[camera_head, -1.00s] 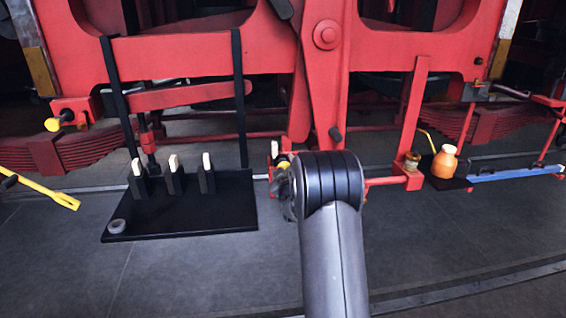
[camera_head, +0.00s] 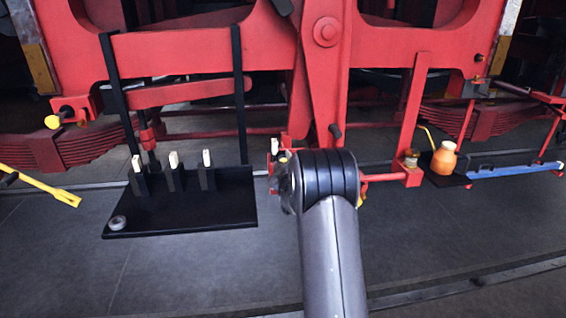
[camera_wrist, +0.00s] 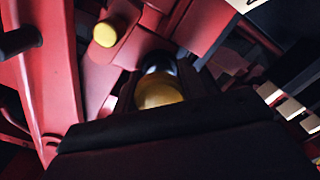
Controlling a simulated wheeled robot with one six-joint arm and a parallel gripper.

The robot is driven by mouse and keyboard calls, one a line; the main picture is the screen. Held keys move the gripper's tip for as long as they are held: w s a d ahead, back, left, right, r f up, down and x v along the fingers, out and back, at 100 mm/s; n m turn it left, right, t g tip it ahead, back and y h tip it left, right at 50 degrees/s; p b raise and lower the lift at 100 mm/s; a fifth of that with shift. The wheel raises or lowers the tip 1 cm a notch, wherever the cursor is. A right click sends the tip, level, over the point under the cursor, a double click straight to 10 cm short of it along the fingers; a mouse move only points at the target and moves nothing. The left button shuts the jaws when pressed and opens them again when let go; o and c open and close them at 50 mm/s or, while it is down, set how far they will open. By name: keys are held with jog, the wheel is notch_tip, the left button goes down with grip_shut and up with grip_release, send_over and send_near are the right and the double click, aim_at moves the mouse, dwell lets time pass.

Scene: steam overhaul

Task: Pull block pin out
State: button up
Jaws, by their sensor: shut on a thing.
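In the wrist view, the block pin (camera_wrist: 160,93) shows as a yellow rounded head on a dark, shiny shaft, in front of red metalwork. My gripper (camera_wrist: 165,118) is a dark bar across the lower part of that view, shut on the pin; its fingertips are mostly in shadow. In the head view, my rounded wrist hides the jaws and most of the pin beside the red frame (camera_head: 325,90). I cannot tell how far the pin sits in its hole. A second yellow knob (camera_wrist: 105,33) is at the upper left of the wrist view.
A yellow tool (camera_head: 50,190) lies far left. The front floor is clear.

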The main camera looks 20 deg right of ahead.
grip_shut()
jog(key=shift+s+a+f+b, duration=0.1)
jog(key=shift+s+b, duration=0.25)
jog(key=shift+b, duration=0.1)
jog(key=b+v, duration=0.2)
jog(key=v, duration=0.2)
jog(key=shift+o, duration=2)
grip_release()
jog(key=shift+o, duration=0.7)
jog(key=shift+s, duration=0.15)
jog(key=shift+o, duration=1.4)
